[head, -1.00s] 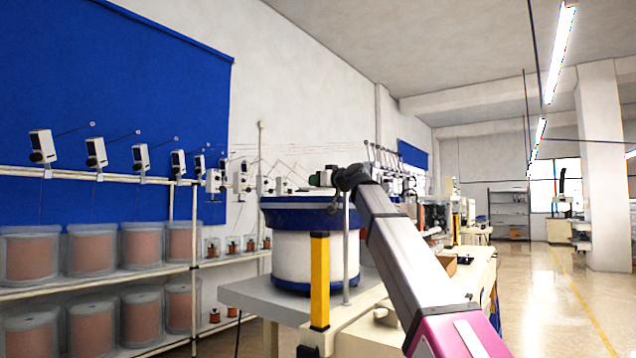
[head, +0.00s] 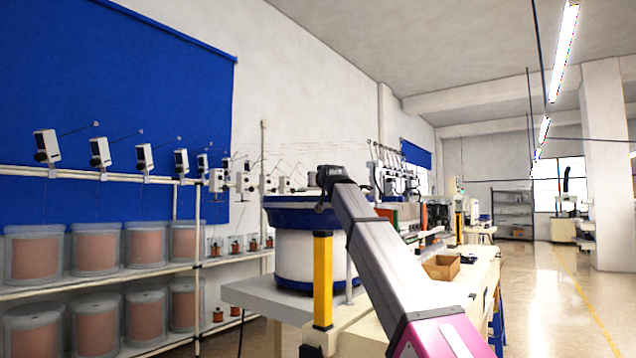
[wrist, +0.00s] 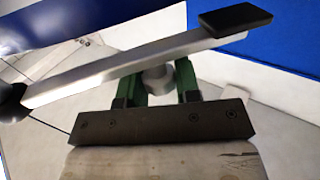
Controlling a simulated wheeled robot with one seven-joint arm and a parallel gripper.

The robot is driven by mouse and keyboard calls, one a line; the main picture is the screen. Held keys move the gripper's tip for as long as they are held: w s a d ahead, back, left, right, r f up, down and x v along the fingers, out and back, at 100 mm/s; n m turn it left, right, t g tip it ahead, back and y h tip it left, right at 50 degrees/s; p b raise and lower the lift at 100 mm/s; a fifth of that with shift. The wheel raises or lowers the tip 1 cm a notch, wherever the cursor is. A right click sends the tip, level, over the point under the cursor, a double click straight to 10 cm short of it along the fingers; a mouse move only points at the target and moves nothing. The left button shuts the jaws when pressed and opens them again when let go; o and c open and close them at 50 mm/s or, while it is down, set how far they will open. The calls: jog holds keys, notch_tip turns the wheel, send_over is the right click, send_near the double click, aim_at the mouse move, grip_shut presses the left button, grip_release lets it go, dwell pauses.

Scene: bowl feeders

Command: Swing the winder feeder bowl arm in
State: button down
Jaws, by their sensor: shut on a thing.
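The feeder bowl (head: 305,262), white with a blue rim, stands on a grey bench top in the head view. A thin upright post (head: 349,285) stands at its right side. The bowl arm (wrist: 130,68), a pale metal bar with a black end pad, slants across the wrist view. My gripper (wrist: 163,80) has its green fingers at the bar, on either side of a grey round piece under it, and is shut on the bowl arm. In the head view my wrist is above the bowl's right rim, and my fingers and the bar are hidden.
A yellow post (head: 322,280) stands in front of the bowl. Shelves with copper wire spools (head: 95,252) line the left wall. A cardboard box (head: 441,267) sits on the bench to the right. The aisle floor (head: 545,300) at the right is clear.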

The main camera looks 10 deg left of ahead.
jog(key=w+m+t+h, duration=0.1)
jog(key=h, duration=0.1)
jog(key=w+m+t+h, duration=0.1)
jog(key=w+m+h, duration=0.1)
jog(key=shift+w+a, duration=0.1)
jog(key=shift+a, duration=0.25)
jog(key=shift+w+d+m+t+h, duration=0.15)
jog(key=shift+w+m+h, duration=0.55)
jog(key=shift+h, duration=0.45)
jog(key=shift+w+d+m+t+h, duration=0.15)
jog(key=shift+w+m+h, duration=0.5)
jog(key=shift+h, duration=0.5)
jog(key=c, duration=0.8)
grip_release()
jog(key=shift+s, duration=0.1)
jog(key=s, duration=1)
jog(key=shift+s+d, duration=0.15)
jog(key=shift+s, duration=0.15)
